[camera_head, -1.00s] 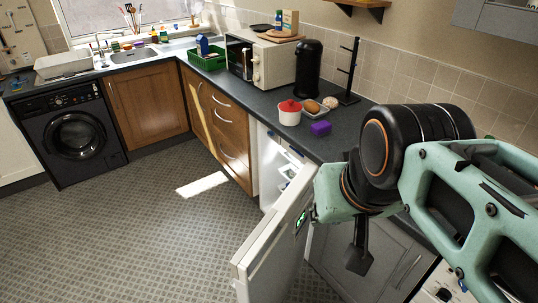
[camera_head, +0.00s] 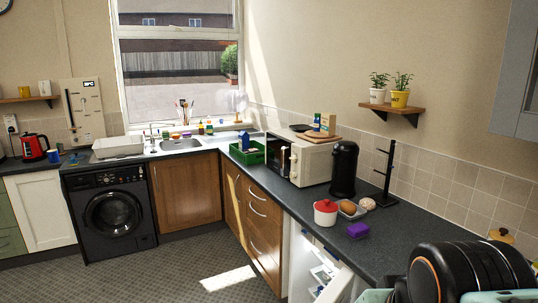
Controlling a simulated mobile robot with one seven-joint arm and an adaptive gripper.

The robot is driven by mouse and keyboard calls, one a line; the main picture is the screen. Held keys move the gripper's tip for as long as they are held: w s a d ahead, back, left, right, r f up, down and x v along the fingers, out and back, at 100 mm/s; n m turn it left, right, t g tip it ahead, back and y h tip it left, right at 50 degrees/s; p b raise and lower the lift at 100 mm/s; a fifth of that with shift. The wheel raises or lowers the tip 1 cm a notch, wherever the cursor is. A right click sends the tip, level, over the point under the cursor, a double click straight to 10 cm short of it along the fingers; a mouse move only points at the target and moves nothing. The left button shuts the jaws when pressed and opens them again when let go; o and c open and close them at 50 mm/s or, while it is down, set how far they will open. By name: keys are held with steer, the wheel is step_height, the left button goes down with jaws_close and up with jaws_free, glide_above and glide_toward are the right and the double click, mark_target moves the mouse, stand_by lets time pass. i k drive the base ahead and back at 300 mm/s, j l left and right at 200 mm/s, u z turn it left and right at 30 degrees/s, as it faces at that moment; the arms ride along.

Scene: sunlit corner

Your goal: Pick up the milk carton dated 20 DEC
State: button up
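A small blue-and-white carton (camera_head: 244,140) stands in a green crate (camera_head: 236,152) on the far counter, left of the microwave. Any date on it is too small to read. The fridge under the counter stands open, with a white interior (camera_head: 298,255) and pale shelves or items (camera_head: 322,273) partly visible. I cannot make out a dated carton in there. My arm fills the bottom right corner, in front of the counter. My gripper is below the picture, so its fingers are hidden.
The open fridge door (camera_head: 337,287) juts out at the bottom. Floor (camera_head: 170,272) is clear at left.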

mark_target(244, 137)
steer(key=j+u, duration=0.1)
steer(key=u, duration=1.5)
steer(key=i+j, duration=0.1)
steer(key=j, duration=0.3)
steer(key=i+j, duration=0.1)
steer(key=j, duration=0.3)
steer(key=i+j, duration=0.5)
steer(key=j, duration=0.2)
steer(key=i+j+z, duration=0.2)
steer(key=i, duration=0.3)
steer(key=i+j+z, duration=0.2)
steer(key=i, duration=0.35)
steer(key=i+z, duration=0.4)
steer(key=i, duration=0.75)
steer(key=i+z, duration=0.25)
steer(key=i, duration=0.3)
steer(key=i+z, duration=0.3)
steer(key=i, duration=0.25)
